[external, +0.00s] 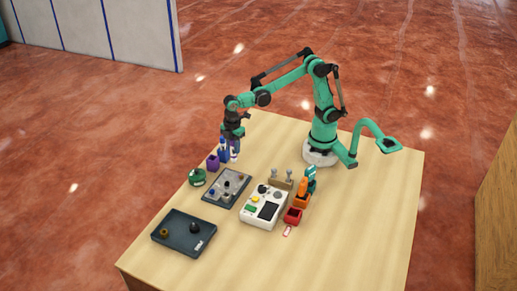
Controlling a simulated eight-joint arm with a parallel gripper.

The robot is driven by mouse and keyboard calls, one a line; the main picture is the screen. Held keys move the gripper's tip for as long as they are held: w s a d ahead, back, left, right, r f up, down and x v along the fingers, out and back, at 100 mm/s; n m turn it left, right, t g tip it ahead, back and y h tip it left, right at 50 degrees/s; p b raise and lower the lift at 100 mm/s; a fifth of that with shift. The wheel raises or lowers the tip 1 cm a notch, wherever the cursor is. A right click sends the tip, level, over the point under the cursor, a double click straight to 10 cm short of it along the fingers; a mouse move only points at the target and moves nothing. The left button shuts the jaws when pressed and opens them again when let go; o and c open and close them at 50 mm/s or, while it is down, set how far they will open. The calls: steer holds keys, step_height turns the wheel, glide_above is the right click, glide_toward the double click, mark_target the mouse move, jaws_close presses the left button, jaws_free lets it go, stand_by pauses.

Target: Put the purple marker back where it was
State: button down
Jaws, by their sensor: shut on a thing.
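My gripper (237,137) is at the far left edge of the table, pointing down and shut on the purple marker (235,149). The marker is small in the picture, roughly upright, with a pale lower end. It hangs just right of a blue holder (223,154). A purple cup (212,163) stands in front and to the left of the blue holder. I cannot tell whether the marker's lower end touches anything. The jaws are too small to make out in detail.
A green round item (197,178), a grey tray with small parts (217,198), a dark tray (172,244) and a white device (254,219) stand nearby. An orange item (301,195) and a red bin (292,217) are to the right.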

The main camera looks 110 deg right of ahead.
steer(key=w+d+r, duration=0.3)
steer(key=d+r, duration=0.1)
steer(key=r, duration=0.2)
steer(key=w+d+r, duration=0.3)
steer(key=d+r, duration=0.1)
steer(key=r, duration=0.3)
step_height(320, 180, down, 20)
steer(key=shift+s, duration=0.1)
steer(key=shift+f, duration=0.4)
steer(key=c, duration=0.6)
jaws_free()
steer(key=shift+c, duration=0.2)
steer(key=s+a+r+m+t, duration=0.1)
steer(key=s+r, duration=0.1)
steer(key=r, duration=0.5)
steer(key=s+a+r+m+t, duration=0.1)
steer(key=s+r, duration=0.1)
steer(key=r, duration=0.6)
steer(key=s+a+f+m+t, duration=0.2)
steer(key=s+f, duration=0.1)
steer(key=s, duration=0.2)
steer(key=s+a+f+m+t, duration=0.3)
steer(key=s, duration=0.3)
steer(key=shift+s, duration=0.15)
